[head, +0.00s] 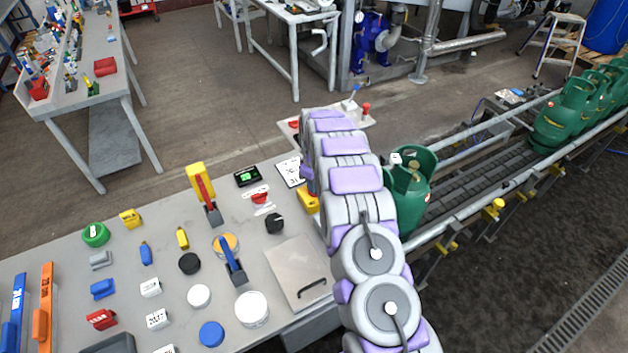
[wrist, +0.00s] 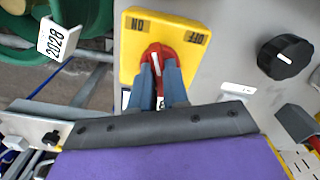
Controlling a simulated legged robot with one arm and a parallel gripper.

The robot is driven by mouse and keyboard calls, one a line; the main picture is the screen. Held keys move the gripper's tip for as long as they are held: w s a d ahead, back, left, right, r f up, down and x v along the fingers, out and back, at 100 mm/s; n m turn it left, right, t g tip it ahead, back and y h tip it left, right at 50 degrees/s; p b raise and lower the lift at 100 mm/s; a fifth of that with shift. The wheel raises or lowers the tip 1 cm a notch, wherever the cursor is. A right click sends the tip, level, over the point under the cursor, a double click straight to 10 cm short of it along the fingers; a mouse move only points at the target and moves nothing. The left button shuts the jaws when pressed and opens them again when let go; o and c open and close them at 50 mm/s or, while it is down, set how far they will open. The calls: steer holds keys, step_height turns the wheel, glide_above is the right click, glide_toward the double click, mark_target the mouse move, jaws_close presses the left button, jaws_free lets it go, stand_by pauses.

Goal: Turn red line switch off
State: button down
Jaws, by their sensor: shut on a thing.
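A red rotary switch (wrist: 157,56) with a white pointer line sits on a yellow plate (wrist: 131,60) in the wrist view. The plate is marked ON at the picture's left and OFF at its right, with the lettering upside down. The pointer stands nearly upright in the picture; which mark it is set to is unclear. My gripper (wrist: 159,80) is shut on the red knob, one blue-grey finger on each side. In the head view, part of a yellow housing (head: 308,200) shows beside my arm, which hides my gripper there.
A black knob (wrist: 285,57) is beside the plate. Green gas cylinders (head: 411,185) stand on the conveyor (head: 480,167) at the right. The grey panel table (head: 133,248) carries several buttons, knobs and levers. A flat plate with a handle (head: 298,271) lies left of my arm.

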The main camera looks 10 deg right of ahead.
steer(key=m+p, duration=0.3)
steer(key=m, duration=0.3)
steer(key=shift+r+m, duration=0.1)
steer(key=shift+m, duration=0.2)
steer(key=m+p, duration=0.2)
steer(key=m, duration=0.1)
steer(key=shift+m+p, duration=0.65)
steer(key=shift+m, duration=1.45)
steer(key=c, duration=1.1)
jaws_free()
step_height(320, 180, up, 17)
steer(key=shift+a+r+p, duration=0.1)
steer(key=shift+p, duration=0.45)
